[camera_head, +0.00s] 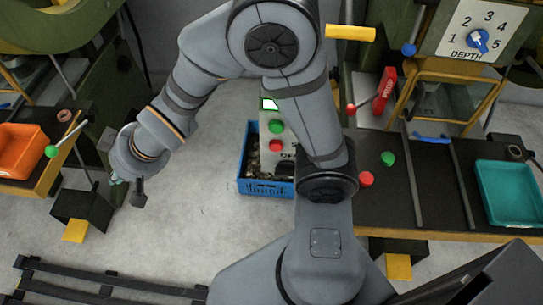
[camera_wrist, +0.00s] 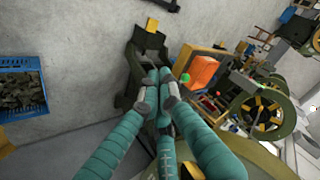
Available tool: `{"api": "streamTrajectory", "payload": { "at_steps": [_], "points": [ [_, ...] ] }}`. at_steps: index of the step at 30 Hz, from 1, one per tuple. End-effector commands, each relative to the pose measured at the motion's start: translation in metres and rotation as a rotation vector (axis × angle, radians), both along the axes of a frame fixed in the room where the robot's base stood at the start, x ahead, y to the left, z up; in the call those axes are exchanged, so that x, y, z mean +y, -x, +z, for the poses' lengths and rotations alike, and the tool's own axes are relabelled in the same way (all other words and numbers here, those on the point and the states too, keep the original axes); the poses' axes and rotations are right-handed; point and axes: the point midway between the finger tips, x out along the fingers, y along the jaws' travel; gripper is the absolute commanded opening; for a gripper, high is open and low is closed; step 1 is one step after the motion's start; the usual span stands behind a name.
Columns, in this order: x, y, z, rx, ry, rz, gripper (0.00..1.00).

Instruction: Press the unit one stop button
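In the head view a red button (camera_head: 275,146) sits below a green button (camera_head: 277,127) on a pale upright panel at the centre. Another red button (camera_head: 366,179) and a green one (camera_head: 387,158) sit on the dark bench at right. I cannot read which belongs to unit one. My gripper (camera_head: 116,178) is at the far left, well away from these buttons, mostly hidden behind my wrist. In the wrist view its teal fingers (camera_wrist: 161,88) converge with tips together and nothing seen between them. No stop button can be made out in the wrist view.
A blue crate (camera_head: 243,187) of scraps stands by the centre panel. At right are a red-handled lever (camera_head: 385,88) and a teal tray (camera_head: 481,205). Open floor lies between.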

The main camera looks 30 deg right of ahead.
Motion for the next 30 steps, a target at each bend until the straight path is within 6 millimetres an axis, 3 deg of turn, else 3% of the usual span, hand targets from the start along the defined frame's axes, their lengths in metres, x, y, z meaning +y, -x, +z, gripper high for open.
{"api": "streamTrajectory", "payload": {
  "at_steps": [1,6,9,13,15,19,24,30],
  "points": [
    [0.018,-0.03,-0.013,-0.026,-0.043,-0.062,0.0],
    [0.06,-0.141,-0.017,-0.148,-0.207,-0.326,0.0],
    [0.07,-0.198,-0.019,-0.234,-0.289,-0.494,0.0],
    [0.066,-0.254,-0.023,-0.356,-0.369,-0.705,0.0],
    [0.057,-0.273,-0.025,-0.419,-0.398,-0.808,0.0],
    [0.038,-0.292,-0.028,-0.521,-0.429,-0.961,0.0],
    [0.018,-0.297,-0.03,-0.604,-0.44,-1.077,0.0],
    [0.01,-0.298,-0.028,-0.631,-0.442,-1.115,0.0]
  ]
}}
